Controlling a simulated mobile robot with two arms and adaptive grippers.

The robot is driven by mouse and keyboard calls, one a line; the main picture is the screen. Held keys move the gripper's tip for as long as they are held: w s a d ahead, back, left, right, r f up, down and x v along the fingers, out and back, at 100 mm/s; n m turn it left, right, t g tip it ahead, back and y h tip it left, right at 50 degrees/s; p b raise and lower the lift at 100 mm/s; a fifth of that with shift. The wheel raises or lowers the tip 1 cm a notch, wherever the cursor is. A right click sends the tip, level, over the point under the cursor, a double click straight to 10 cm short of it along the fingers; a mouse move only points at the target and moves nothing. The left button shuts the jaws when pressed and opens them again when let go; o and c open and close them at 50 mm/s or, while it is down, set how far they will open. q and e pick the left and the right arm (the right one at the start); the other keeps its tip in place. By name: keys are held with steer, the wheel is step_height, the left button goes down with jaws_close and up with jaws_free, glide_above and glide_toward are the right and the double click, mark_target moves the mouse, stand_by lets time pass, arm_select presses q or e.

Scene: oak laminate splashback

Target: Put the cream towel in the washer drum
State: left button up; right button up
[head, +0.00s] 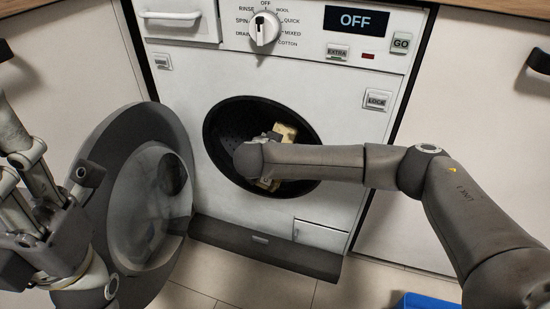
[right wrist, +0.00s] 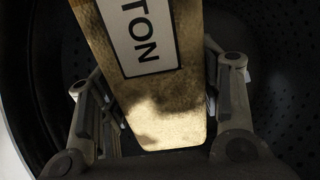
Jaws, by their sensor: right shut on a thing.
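The cream towel (head: 286,132) is inside the mouth of the washer drum (head: 229,122), mostly hidden behind my right arm. In the right wrist view the towel (right wrist: 172,105) is a folded tan-cream block with a white label ending in "TON". My right gripper (right wrist: 158,112) is shut on it, a finger on each side, with the dark perforated drum wall around. The washer door (head: 110,165) stands wide open to the left. My left gripper (head: 22,185) is at the left edge, in front of the door and away from the towel; its fingertips are not clear.
The washer's front (head: 335,120) has a dial (head: 264,29), an OFF display (head: 356,20) and GO, EXTRA and LOCK buttons. A dark plinth (head: 262,246) juts out below. A blue item (head: 425,301) shows at the bottom right. Cabinets flank the washer.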

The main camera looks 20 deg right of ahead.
steer(key=w+d+b, duration=0.1)
steer(key=w+d, duration=0.5)
steer(key=w, duration=0.1)
steer(key=shift+w+d+r+b, duration=0.25)
steer(key=shift+d+r+b, duration=0.1)
steer(key=shift+r, duration=0.1)
steer(key=o, duration=1.2)
steer(key=shift+o, duration=0.2)
steer(key=shift+s+a, duration=0.15)
steer(key=v, duration=0.4)
steer(key=shift+s+a+r, duration=0.2)
steer(key=shift+s+r, duration=0.05)
steer(key=s+a, duration=0.2)
steer(key=s, duration=0.1)
steer(key=s+a, duration=0.2)
steer(key=s, duration=0.1)
steer(key=s+a, duration=0.2)
steer(key=s, duration=0.1)
steer(key=shift+s+a, duration=0.25)
steer(key=shift+s, duration=0.25)
